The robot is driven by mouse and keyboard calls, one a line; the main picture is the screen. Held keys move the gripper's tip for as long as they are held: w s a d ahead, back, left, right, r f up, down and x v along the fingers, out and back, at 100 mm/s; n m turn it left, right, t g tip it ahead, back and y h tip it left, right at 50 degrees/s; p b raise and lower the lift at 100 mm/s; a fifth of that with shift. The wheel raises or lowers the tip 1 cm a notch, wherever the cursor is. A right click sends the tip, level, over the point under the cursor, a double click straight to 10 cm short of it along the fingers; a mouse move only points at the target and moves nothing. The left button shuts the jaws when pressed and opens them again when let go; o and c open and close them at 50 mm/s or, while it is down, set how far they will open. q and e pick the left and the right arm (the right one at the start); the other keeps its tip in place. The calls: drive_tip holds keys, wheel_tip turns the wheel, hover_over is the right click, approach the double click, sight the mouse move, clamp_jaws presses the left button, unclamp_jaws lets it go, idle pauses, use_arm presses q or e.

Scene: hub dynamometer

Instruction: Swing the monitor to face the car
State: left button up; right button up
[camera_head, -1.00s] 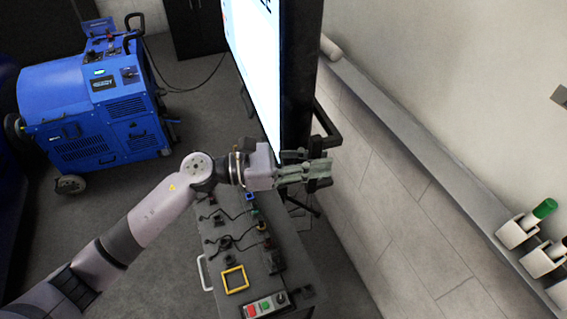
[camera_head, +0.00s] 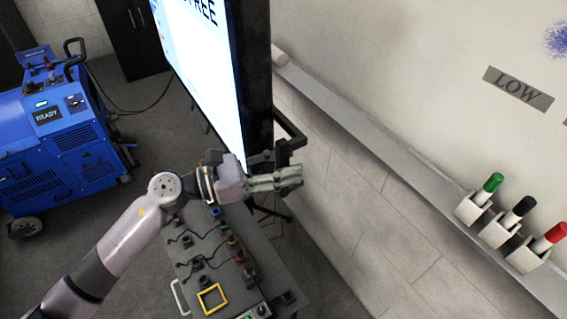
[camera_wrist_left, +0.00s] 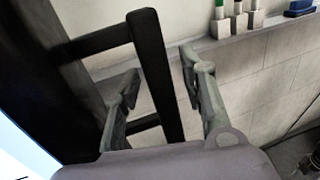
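The monitor is a tall panel with a lit white screen (camera_head: 207,65) and a thick black side edge (camera_head: 257,75), at the top centre of the head view. Its screen faces left in the picture. A black bar handle (camera_head: 291,128) sticks out behind its lower right edge. My left gripper (camera_head: 290,176) is at this handle, below the monitor's lower corner. In the left wrist view, my left gripper's fingers (camera_wrist_left: 162,66) stand apart on either side of the black handle bar (camera_wrist_left: 151,75). A gap shows between the bar and the right finger. My right gripper is not in view. No car is recognisable.
A control cart (camera_head: 240,262) with buttons and cables stands below my left forearm. A blue wheeled machine (camera_head: 60,140) stands at left. A wall ledge (camera_head: 375,150) with marker holders (camera_head: 497,232) runs along the right. Grey floor (camera_head: 140,185) lies between cart and machine.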

use_arm(q)
drive_tip(key=v, duration=1.2)
